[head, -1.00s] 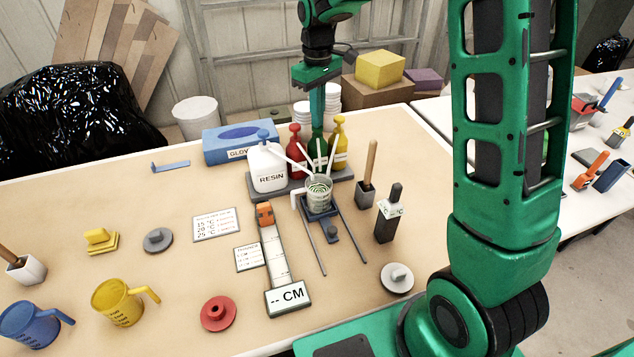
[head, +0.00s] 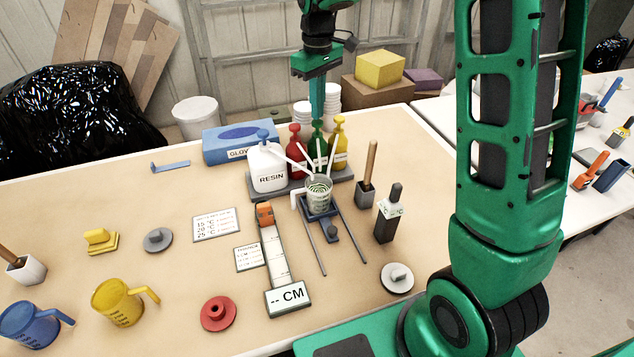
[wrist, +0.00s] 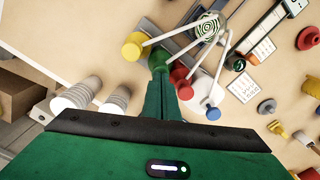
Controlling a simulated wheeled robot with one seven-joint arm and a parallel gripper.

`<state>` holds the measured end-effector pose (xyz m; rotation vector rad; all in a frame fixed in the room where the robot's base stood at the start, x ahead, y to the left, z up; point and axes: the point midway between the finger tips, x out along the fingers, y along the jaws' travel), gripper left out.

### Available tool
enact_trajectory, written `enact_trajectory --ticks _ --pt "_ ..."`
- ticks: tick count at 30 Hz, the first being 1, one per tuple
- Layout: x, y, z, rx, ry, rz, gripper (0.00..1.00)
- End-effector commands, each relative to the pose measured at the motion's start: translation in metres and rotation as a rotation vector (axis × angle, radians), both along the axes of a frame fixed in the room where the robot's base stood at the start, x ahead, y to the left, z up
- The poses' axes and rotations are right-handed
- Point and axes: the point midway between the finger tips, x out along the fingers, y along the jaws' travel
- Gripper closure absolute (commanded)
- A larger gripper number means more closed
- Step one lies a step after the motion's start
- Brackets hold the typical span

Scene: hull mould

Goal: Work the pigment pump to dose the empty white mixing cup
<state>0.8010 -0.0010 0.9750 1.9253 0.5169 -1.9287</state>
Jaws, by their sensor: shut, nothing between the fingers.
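The white mixing cup (head: 318,194) stands on a blue stand under the pump spouts. Dark green rings show inside it in both views, also in the wrist view (wrist: 208,27). The red (head: 296,141), green (head: 317,142) and yellow (head: 340,143) pigment pumps stand in a row behind it, their pale spouts pointing toward the cup. My gripper (head: 317,116) is shut and empty, pointing down just above the green pump's head. In the wrist view its fingers (wrist: 160,78) partly hide the green pump (wrist: 158,58); contact is unclear.
The white resin jug (head: 268,172) stands left of the red pump, before the blue glove box (head: 240,143). Stacked white cups (head: 328,98) are behind the pumps. The table's front middle has free room.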

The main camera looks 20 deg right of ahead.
Motion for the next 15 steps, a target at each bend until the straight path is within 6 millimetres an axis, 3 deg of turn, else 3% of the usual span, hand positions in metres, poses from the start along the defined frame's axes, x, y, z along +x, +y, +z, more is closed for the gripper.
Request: enact_trajectory --ticks 15 --pt "0.000 0.000 0.042 0.000 -0.002 0.000 1.00"
